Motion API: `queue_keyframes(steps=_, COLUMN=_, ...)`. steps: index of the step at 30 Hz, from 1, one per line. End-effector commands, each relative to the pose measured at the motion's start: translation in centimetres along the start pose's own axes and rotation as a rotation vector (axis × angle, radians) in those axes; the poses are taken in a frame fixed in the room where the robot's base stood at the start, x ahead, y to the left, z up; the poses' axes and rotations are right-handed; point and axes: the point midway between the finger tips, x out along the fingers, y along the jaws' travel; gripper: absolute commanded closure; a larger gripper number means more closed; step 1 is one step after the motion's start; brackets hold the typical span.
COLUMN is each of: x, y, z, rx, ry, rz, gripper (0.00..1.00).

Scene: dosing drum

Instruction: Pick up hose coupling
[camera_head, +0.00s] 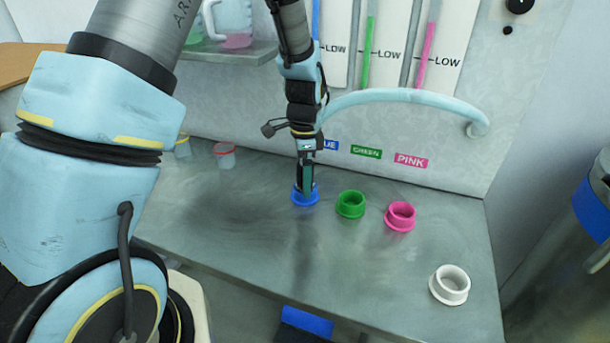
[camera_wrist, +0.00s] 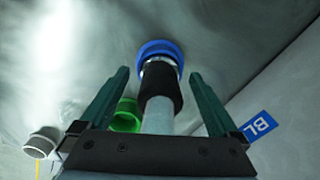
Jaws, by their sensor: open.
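The hose coupling (camera_wrist: 160,85), a black sleeve with a metal tip on a pale hose, stands between my gripper's fingers in the wrist view. Its tip is at the blue ring port (camera_wrist: 158,48); whether it is seated in it I cannot tell. My gripper (camera_wrist: 158,74) is open, with a dark green finger on each side of the coupling and visible gaps to both. In the head view my gripper (camera_head: 306,188) points down over the blue port (camera_head: 304,200) and hides the coupling. The light blue hose (camera_head: 400,96) arches from the wall fitting to behind my gripper.
Green (camera_head: 350,205), pink (camera_head: 400,217) and white (camera_head: 449,286) ring ports lie to the right on the metal counter (camera_head: 250,240). A shelf (camera_head: 230,52) with jugs is above. The front counter is clear.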

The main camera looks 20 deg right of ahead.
Motion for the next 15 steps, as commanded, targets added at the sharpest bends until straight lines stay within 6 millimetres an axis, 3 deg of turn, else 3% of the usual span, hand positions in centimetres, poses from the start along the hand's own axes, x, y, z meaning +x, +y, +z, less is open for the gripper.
queue_keyframes(steps=7, x=0.15, y=0.01, z=0.0, rx=0.0, ry=0.0, rz=0.0, gripper=0.04)
queue_keyframes(steps=15, x=0.12, y=0.0, z=0.0, rx=-0.001, ry=0.0, rz=0.0, gripper=0.35)
